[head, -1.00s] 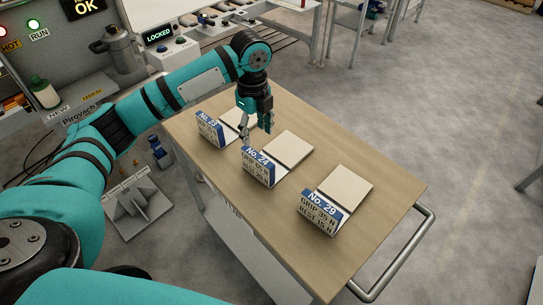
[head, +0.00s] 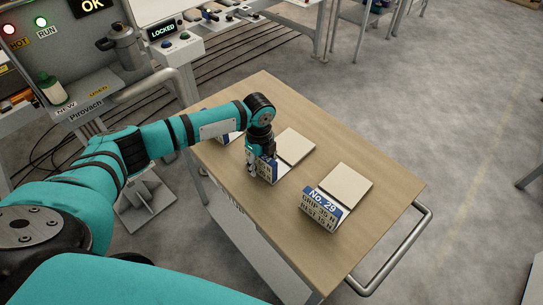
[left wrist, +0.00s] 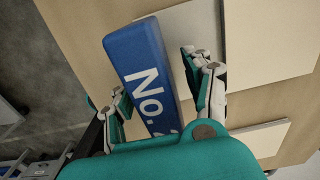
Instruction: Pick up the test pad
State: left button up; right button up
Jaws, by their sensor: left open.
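Several pale square pads lie on the wooden cart top, each behind a label block with a blue top band. The middle pad (head: 295,146) lies behind its block (head: 269,169), partly hidden by my left gripper (head: 262,168). The front pad (head: 345,185) lies behind the No. 29 block (head: 323,208). The far pad (head: 229,137) is mostly hidden by my left arm. In the left wrist view, the open fingers of my left gripper (left wrist: 157,92) stand on either side of the blue top reading "No. 2" (left wrist: 143,75). Contact cannot be told. My right gripper is out of view.
The cart top (head: 385,200) is clear at its right. A metal rail handle (head: 397,255) runs along its front right end. A machine with a LOCKED display (head: 161,30) stands behind at the left, beside a grey jug (head: 125,45).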

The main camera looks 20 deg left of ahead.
pick_arm(q)
jog(key=shift+f, duration=0.2)
grip_shut()
jog(key=shift+r, duration=0.1)
dwell(0.4)
